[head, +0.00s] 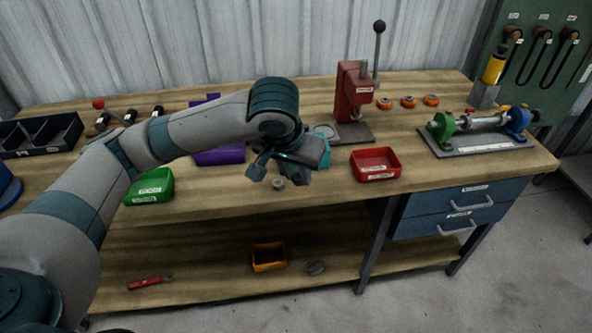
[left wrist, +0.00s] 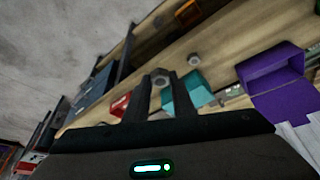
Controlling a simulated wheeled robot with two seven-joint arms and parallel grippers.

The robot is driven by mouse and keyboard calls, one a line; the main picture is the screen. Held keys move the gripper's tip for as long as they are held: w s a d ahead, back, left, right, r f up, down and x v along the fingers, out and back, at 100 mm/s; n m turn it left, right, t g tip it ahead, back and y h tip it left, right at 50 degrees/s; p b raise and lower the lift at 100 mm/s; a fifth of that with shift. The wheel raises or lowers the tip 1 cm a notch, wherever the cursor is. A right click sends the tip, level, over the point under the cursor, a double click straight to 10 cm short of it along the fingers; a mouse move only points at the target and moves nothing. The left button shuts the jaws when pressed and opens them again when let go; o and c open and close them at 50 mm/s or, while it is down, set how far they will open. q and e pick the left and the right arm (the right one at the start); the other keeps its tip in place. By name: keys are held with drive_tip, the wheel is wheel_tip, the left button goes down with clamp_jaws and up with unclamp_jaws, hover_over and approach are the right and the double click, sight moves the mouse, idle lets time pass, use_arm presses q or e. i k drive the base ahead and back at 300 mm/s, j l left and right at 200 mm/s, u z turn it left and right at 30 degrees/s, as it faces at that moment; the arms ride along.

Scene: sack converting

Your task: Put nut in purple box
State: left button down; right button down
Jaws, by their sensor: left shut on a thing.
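My left gripper (left wrist: 158,88) is shut on a grey nut (left wrist: 161,80), held between its fingertips in the left wrist view. In the head view this gripper (head: 280,172) hangs over the front of the bench, and the held nut is hard to make out. Another small grey nut-like piece (left wrist: 194,60) shows on the bench in the left wrist view. The purple box (head: 222,156) stands left of the gripper in the head view, partly hidden behind my left arm. It also shows at the right of the left wrist view (left wrist: 278,92). My right gripper is not in view.
A green box (head: 150,186) stands left, a red box (head: 376,164) right, and a teal box (left wrist: 190,97) close by the gripper. A red press (head: 352,95) stands behind. The lower shelf holds an orange box (head: 268,257) and a red-handled tool (head: 148,283).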

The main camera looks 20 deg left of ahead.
sight(213, 158)
drive_tip(key=u, duration=1.8)
drive_tip(key=i+l, duration=1.05)
drive_tip(key=l, duration=0.1)
